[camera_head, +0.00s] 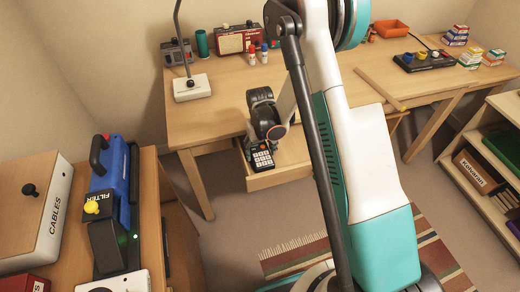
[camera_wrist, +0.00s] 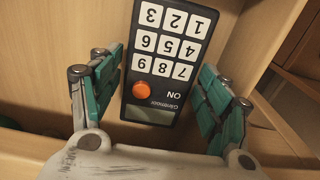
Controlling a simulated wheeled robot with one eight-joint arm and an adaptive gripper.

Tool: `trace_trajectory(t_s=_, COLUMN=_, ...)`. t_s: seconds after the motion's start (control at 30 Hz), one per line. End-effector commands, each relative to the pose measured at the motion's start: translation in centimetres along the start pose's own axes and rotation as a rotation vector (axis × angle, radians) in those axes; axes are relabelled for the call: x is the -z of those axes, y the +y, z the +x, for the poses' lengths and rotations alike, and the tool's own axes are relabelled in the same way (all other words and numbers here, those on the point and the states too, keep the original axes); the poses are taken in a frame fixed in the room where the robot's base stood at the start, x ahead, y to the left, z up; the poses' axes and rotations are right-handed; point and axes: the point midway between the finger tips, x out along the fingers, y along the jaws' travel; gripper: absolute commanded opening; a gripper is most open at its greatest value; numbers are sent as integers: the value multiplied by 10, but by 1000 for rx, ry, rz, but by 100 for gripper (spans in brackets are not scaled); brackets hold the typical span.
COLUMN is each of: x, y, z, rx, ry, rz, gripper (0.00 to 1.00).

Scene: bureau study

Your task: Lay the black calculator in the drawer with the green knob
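The black calculator (camera_head: 262,156), with white keys and an orange button, is at the left part of an open wooden drawer (camera_head: 285,174) under the desk. It shows face-on in the wrist view (camera_wrist: 165,60), against the drawer's wooden inside. My gripper (camera_wrist: 160,75) has its teal-padded fingers spread on either side of the calculator, with narrow gaps visible. In the head view my gripper (camera_head: 262,135) is just above the calculator and hides part of it. I cannot tell whether the calculator rests flat on the drawer bottom. No green knob can be made out clearly.
The desk (camera_head: 215,110) carries a lamp (camera_head: 192,87), a green cup (camera_head: 202,43), a red radio (camera_head: 238,39) and an orange tray (camera_head: 391,28). A cabinet with a blue device (camera_head: 115,180) stands at left, a shelf (camera_head: 490,185) at right. Open floor with a striped rug (camera_head: 295,258) lies in front.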

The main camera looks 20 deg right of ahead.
Motion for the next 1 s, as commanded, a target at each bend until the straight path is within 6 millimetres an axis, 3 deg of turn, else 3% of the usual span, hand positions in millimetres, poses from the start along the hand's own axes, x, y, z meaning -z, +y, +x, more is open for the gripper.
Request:
trace_trajectory(t_s=0.33, x=0, y=0, z=-8, rx=0, ry=0, rz=0, gripper=71)
trace_trajectory(t_s=0.8, x=0, y=0, z=-98, rx=0, ry=0, rz=0, gripper=71)
trace_trajectory(t_s=1.0, x=0, y=0, z=-119, rx=0, ry=0, rz=0, gripper=71)
